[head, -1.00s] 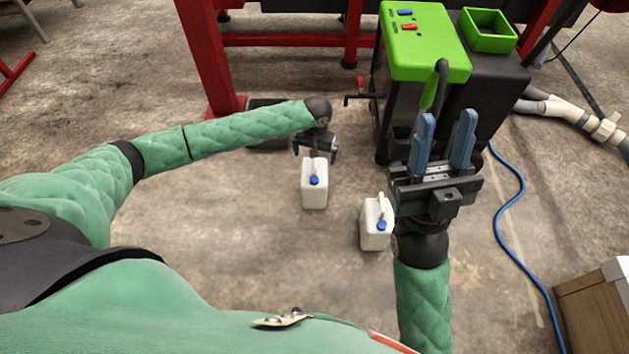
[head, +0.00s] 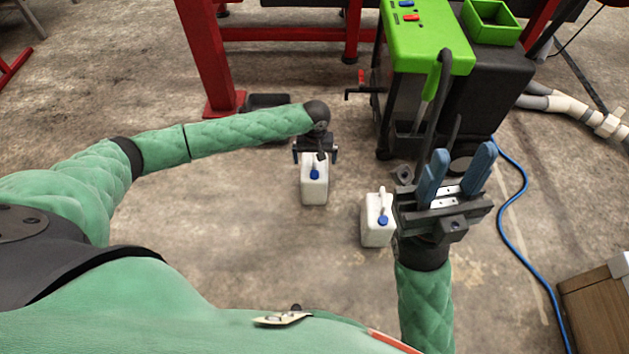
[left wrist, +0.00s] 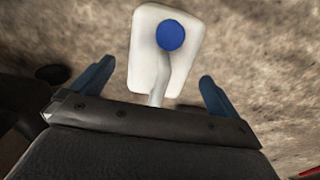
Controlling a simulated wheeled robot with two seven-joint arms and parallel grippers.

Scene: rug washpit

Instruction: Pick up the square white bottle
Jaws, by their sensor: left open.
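Two square white bottles with blue caps and handles stand upright on the floor. The left white bottle (head: 315,190) is just below my left gripper (head: 315,158). In the left wrist view this bottle (left wrist: 150,78) shows from above, between the blue fingers of my left gripper (left wrist: 157,88), which is open; I cannot tell whether they touch it. The other white bottle (head: 376,225) stands nearer and to the right, beside my right gripper (head: 455,178). My right gripper points up with its blue fingers apart and nothing between them.
A black machine with a green top (head: 430,45) stands behind my right gripper. A blue hose (head: 510,220) runs along the floor at right, near a wooden box (head: 597,305). Red metal legs (head: 210,60) stand behind. The floor left of the bottles is clear.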

